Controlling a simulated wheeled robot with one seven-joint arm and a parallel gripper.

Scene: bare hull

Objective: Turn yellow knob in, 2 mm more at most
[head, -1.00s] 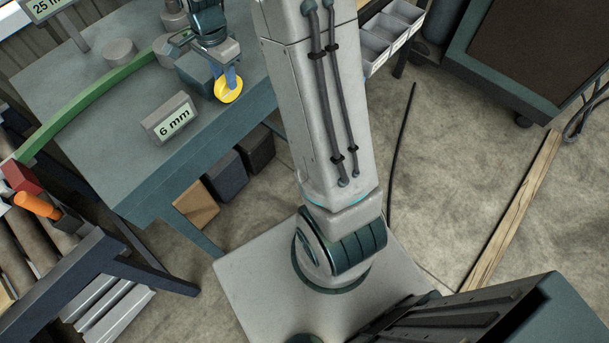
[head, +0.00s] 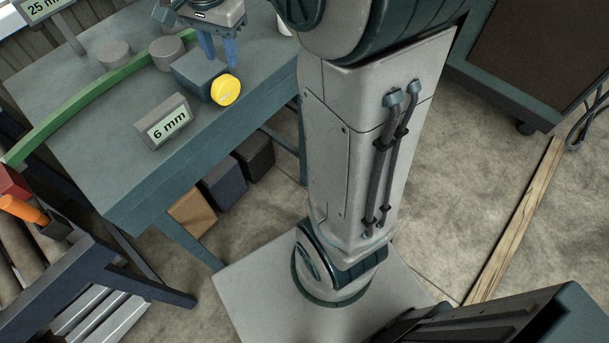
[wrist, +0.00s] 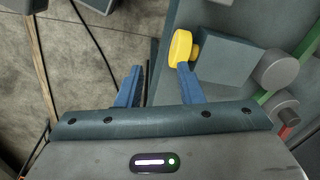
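The yellow knob (head: 226,90) sits on the front face of a blue-grey block (head: 196,74) on the bench. A small label sign reading "6 mm" (head: 168,122) stands to its left. My gripper (head: 221,62) is open and empty, with its blue fingers above and behind the knob in the head view. In the wrist view my gripper (wrist: 160,72) shows a wide gap between its fingers. The knob (wrist: 180,48) and its short yellow shaft appear there just beyond the right fingertip. I cannot tell whether that finger touches it.
A green curved strip (head: 95,98) runs across the bench (head: 85,165), behind the label. Grey round pieces (head: 167,52) stand behind the block. A "25 mm" sign (head: 42,10) is at the back left. An orange-handled tool (head: 22,209) lies at the left. The bench front edge is clear.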

